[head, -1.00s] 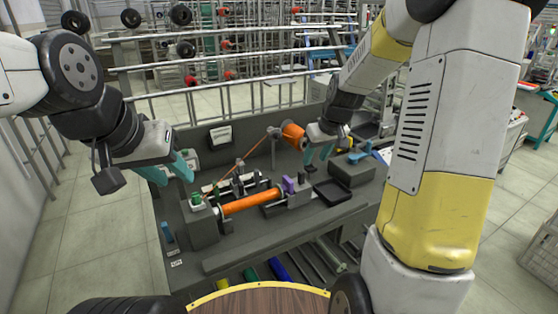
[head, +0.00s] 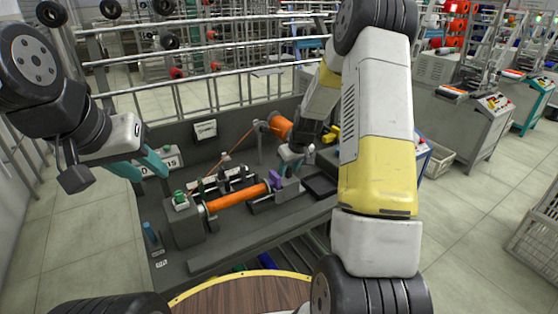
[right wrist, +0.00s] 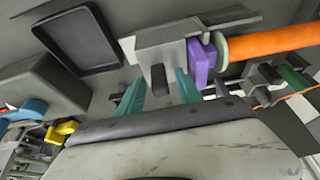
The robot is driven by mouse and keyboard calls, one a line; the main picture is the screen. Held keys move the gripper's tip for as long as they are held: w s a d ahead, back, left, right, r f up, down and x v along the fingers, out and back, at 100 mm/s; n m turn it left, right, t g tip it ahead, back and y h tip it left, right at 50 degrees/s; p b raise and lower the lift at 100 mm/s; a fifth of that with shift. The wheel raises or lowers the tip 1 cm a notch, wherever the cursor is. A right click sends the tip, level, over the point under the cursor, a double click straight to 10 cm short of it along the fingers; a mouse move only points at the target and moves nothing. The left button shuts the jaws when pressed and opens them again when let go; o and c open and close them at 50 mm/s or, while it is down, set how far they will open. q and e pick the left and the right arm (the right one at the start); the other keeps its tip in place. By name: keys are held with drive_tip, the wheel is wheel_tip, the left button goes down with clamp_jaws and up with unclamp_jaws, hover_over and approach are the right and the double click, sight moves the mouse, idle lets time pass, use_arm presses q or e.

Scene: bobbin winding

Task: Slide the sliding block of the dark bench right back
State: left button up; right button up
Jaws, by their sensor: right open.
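The dark bench (head: 235,245) carries a grey sliding block (head: 289,190) with a purple piece (head: 275,180) at the right end of the orange bobbin (head: 236,197). In the right wrist view the sliding block (right wrist: 172,45) has a dark knob (right wrist: 158,78) sticking out towards me. My right gripper (right wrist: 158,92) is open, with one teal finger on each side of the knob. In the head view my right gripper (head: 291,163) is just behind the block, partly hidden by my arm. My left gripper (head: 143,166) looks open and empty above the bench's left end.
A black tray (right wrist: 82,40) and a grey box (right wrist: 38,85) lie beside the block in the right wrist view. An orange spool (head: 280,126) stands behind, its thread running down left. A green knob (head: 180,197) tops the left-hand block. Blue and yellow parts lie near the box.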

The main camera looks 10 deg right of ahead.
clamp_jaws()
idle(1.4)
